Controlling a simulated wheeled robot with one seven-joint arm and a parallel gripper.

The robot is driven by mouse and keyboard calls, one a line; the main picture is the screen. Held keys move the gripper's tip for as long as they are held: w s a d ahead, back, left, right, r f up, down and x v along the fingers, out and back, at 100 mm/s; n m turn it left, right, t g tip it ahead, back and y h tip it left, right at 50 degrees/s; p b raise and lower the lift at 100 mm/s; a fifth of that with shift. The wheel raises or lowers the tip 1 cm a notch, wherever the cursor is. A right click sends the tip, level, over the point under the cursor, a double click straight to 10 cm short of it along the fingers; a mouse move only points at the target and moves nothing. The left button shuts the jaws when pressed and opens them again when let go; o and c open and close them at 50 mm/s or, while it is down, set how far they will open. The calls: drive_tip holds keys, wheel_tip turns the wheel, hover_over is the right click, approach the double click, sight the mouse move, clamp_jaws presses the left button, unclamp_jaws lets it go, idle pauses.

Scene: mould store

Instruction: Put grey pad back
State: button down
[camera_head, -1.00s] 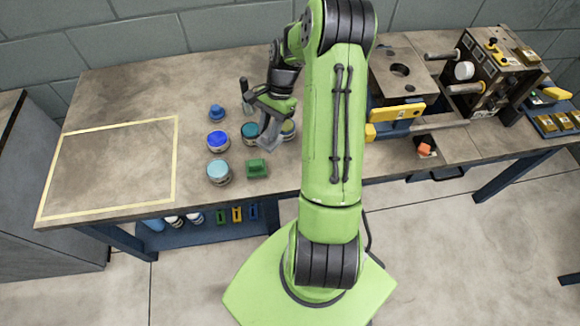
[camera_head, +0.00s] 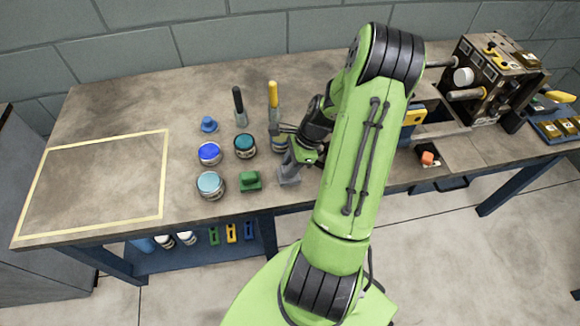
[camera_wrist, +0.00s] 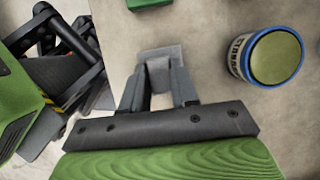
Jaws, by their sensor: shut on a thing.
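The grey pad (camera_head: 289,180) is in my gripper (camera_head: 294,160), beside the green pad (camera_head: 250,181) and to its right, over the front part of the bench. In the wrist view the pad (camera_wrist: 160,62) shows as a pale grey block between the two fingers of my gripper (camera_wrist: 157,88), which are shut on it. The green pad (camera_wrist: 148,3) is cut off at the top edge there. I cannot tell whether the grey pad touches the bench top. My gripper hides part of it in the head view.
Tins with blue (camera_head: 210,152), teal (camera_head: 245,144) and light teal (camera_head: 211,183) lids stand to the left. An olive-lidded tin (camera_wrist: 275,55) is close right in the wrist view. Dark-handled (camera_head: 238,103) and yellow-handled (camera_head: 273,96) tools stand behind. The taped area (camera_head: 163,180) is empty.

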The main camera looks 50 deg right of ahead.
drive_tip(key=c, duration=0.9)
unclamp_jaws()
drive_tip(key=shift+o, duration=0.2)
